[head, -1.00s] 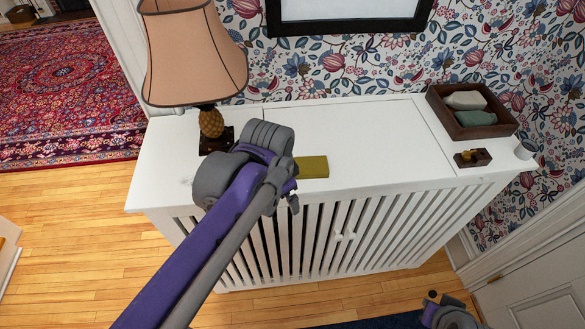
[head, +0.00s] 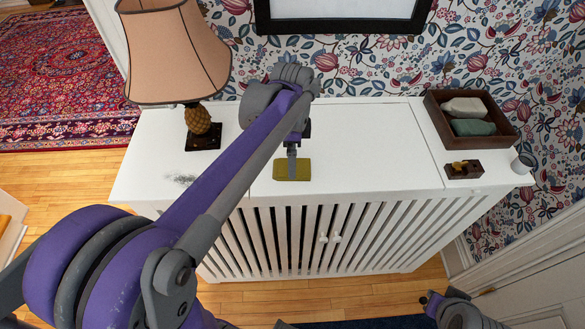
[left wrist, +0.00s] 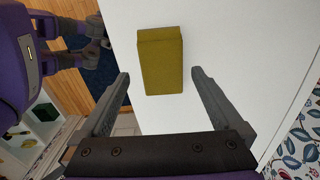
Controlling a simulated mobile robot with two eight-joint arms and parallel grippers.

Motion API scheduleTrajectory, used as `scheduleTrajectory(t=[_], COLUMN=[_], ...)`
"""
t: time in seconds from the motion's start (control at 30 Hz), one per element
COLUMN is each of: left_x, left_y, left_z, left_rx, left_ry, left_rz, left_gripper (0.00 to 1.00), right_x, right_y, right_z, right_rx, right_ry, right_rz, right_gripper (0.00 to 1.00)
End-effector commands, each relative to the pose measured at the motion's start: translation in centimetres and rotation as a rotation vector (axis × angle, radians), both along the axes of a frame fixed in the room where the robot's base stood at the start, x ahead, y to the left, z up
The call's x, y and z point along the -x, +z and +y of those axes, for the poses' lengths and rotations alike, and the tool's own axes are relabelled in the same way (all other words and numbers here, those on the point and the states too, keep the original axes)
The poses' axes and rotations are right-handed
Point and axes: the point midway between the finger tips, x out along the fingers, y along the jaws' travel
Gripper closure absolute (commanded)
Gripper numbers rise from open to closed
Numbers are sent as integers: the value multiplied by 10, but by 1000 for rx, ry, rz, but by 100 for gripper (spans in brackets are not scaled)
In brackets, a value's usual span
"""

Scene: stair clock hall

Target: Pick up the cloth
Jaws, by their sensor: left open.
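The cloth is a folded olive-yellow block (head: 292,172) lying flat near the front edge of the white cabinet top. It also shows in the left wrist view (left wrist: 162,62), upper middle. My left gripper (head: 292,152) points down just above and behind the cloth in the head view. In the left wrist view its two fingers (left wrist: 160,76) are spread wide, one toward each side of the cloth, with nothing between them held. A gap shows between each finger and the cloth. Part of my right arm shows at the bottom right of the head view; its gripper jaws do not show.
A pineapple-based lamp (head: 198,120) stands at the left of the white cabinet (head: 370,150). A dark tray (head: 505,133) with folded cloths, a small wooden block (head: 464,170) and a grey cup (head: 522,163) are at the right. A grey smudge (head: 181,179) marks the left top.

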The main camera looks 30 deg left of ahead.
Motion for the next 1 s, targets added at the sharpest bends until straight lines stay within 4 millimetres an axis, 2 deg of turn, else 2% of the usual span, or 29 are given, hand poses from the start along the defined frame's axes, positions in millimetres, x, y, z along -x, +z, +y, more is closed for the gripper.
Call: scheduleTrajectory(t=[0.1, 0.23, 0.53, 0.93, 1.0], left_x=[-3, -2, -2, -2, -2], left_y=[-19, -34, -38, -37, -37], left_z=[0, 0, 0, 0, 0], left_rx=[0, 0, 0, 0, 0], left_ry=[0, 0, 1, 1, 1], left_rz=[-1, 0, -1, -1, -1], left_gripper=[0, 0, 2, 74, 75], right_x=[-1, 0, 0, 0, 0], right_y=[2, 1, 1, 1, 1], right_z=[0, 0, 0, 0, 0], right_rx=[0, 0, 0, 0, 0], right_ry=[0, 0, 0, 0, 0], right_rz=[-2, -1, -1, -1, -1], right_gripper=[100, 100, 100, 100, 100])
